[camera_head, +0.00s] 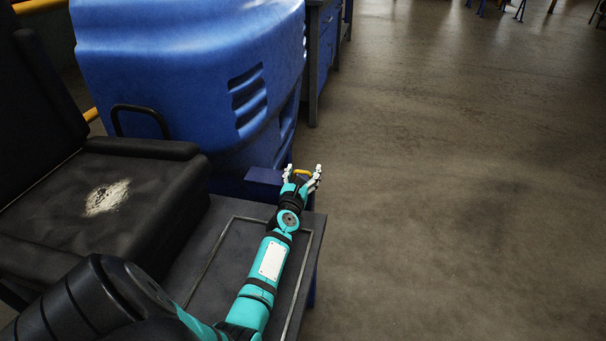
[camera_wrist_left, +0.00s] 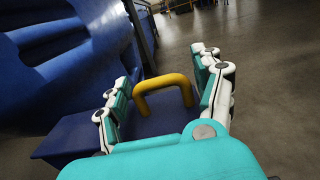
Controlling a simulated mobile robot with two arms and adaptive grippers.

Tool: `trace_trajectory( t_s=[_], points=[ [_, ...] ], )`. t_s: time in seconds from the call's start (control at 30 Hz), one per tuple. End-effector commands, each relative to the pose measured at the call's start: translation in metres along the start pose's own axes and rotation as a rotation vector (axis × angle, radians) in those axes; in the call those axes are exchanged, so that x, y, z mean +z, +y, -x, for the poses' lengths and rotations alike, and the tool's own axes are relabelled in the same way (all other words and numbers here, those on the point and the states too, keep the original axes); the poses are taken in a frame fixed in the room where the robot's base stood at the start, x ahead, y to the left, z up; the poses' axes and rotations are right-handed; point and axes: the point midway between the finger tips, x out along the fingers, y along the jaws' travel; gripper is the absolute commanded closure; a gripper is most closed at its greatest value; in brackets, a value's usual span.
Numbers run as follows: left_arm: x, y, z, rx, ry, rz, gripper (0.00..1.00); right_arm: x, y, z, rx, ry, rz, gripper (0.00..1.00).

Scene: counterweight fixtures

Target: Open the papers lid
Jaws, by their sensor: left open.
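The papers lid appears to be the dark blue box top (camera_head: 264,176) at the far end of the grey platform. It carries a yellow handle (camera_head: 302,172). In the left wrist view the blue top (camera_wrist_left: 75,139) and the yellow arched handle (camera_wrist_left: 162,84) show larger. My left gripper (camera_head: 303,174) is open, with its fingers on either side of the handle. In the left wrist view the gripper (camera_wrist_left: 165,95) shows gaps between the fingers and the handle. The lid looks shut, though my gripper hides part of it. My right gripper is not in view.
A grey platform (camera_head: 225,240) with a raised metal rim lies under my left arm. A black worn seat (camera_head: 120,195) stands at the left. A large blue machine housing (camera_head: 190,70) rises behind the box. The floor (camera_head: 440,200) to the right is clear.

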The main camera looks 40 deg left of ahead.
Motion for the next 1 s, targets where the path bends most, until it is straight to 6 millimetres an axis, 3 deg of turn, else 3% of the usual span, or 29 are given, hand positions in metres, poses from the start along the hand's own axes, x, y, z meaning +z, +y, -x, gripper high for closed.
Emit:
trace_trajectory(
  t_s=[0.17, 0.67, 1.0],
  points=[
    [0.0002, -0.0002, 0.0001, 0.000, 0.000, 0.000, 0.35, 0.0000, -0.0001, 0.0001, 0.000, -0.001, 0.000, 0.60],
    [-0.0006, -0.0010, 0.0006, -0.002, 0.001, 0.001, 1.00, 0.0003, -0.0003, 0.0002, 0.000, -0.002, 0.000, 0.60],
    [-0.0016, -0.0010, 0.0012, -0.003, 0.004, 0.005, 1.00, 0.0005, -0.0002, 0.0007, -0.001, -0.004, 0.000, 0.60]
  ],
)
